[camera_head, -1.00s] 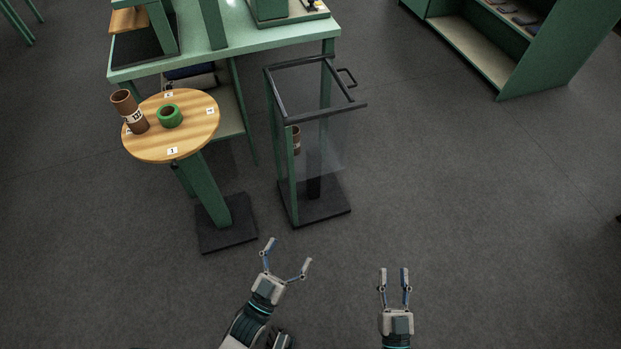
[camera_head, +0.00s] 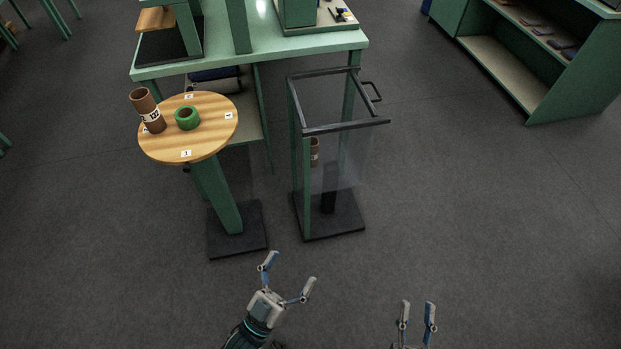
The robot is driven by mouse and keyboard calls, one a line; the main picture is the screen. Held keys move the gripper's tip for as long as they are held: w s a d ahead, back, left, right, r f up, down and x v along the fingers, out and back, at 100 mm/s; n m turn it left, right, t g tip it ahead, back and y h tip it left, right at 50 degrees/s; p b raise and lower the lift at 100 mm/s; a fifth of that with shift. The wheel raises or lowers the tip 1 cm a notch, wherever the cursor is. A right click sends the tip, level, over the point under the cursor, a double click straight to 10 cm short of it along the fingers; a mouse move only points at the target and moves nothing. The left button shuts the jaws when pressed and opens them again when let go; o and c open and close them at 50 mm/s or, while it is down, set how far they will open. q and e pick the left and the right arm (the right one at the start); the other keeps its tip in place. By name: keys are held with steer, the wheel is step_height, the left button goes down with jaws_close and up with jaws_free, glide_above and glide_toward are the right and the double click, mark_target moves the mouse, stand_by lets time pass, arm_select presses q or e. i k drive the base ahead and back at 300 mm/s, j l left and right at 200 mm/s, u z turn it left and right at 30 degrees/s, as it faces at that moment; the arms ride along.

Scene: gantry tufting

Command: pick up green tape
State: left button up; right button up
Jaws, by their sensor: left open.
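The green tape (camera_head: 187,118) is a small roll lying on the round wooden table top (camera_head: 212,138), near its middle. My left gripper (camera_head: 291,273) is open and empty, with fingers spread wide, over the floor below and to the right of the round table, well apart from the tape. My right gripper (camera_head: 418,310) is at the bottom edge, with two fingers apart and nothing between them. Its base is cut off by the frame.
A brown labelled tube (camera_head: 147,110) stands beside the tape on its left. A clear-walled bin with a dark rim (camera_head: 345,129) stands right of the round table. A green workbench (camera_head: 305,45) is behind. A green shelf unit (camera_head: 560,95) is at the upper right. Floor between is clear.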

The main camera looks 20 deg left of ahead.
mark_target(188, 118)
steer(key=u, duration=1.4)
